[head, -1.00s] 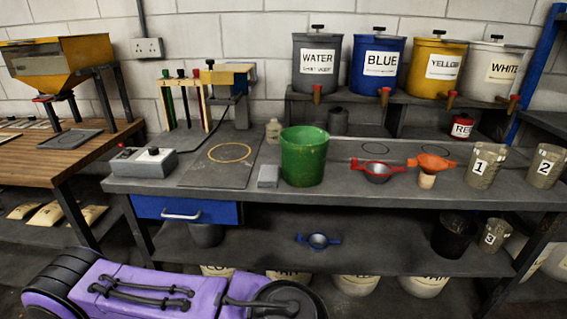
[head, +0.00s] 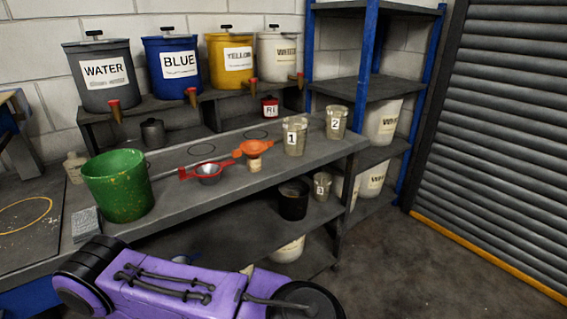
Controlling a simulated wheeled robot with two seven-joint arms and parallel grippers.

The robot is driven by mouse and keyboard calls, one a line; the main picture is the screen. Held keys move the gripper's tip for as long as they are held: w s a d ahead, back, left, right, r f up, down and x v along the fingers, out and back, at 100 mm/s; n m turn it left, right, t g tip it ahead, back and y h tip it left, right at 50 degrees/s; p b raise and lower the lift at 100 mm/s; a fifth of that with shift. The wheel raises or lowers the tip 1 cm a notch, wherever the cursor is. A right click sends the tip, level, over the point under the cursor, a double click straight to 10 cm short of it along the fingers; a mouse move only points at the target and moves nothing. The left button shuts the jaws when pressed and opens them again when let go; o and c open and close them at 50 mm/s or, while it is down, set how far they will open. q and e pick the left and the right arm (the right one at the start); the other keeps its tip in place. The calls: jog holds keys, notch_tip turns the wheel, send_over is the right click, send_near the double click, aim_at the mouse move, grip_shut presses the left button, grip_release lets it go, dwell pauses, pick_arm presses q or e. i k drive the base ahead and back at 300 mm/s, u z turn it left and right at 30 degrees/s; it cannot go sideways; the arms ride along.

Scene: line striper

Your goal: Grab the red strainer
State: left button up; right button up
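The red strainer (head: 208,173) lies on the grey workbench (head: 190,216), between the green bucket and the orange strainer. It has a round grey bowl and a red rim and handles. The orange strainer (head: 253,148) sits on a small light cup right beside it. Neither of my grippers shows in the head view.
A green bucket (head: 118,186) stands left of the red strainer. Cups 1 (head: 294,137) and 2 (head: 336,122) stand to its right. A purple machine (head: 190,283) lies in front of the bench. Open floor (head: 430,270) is at the right, before a roller shutter (head: 510,130).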

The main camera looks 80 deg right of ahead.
aim_at(208, 174)
jog(key=z, duration=2.4)
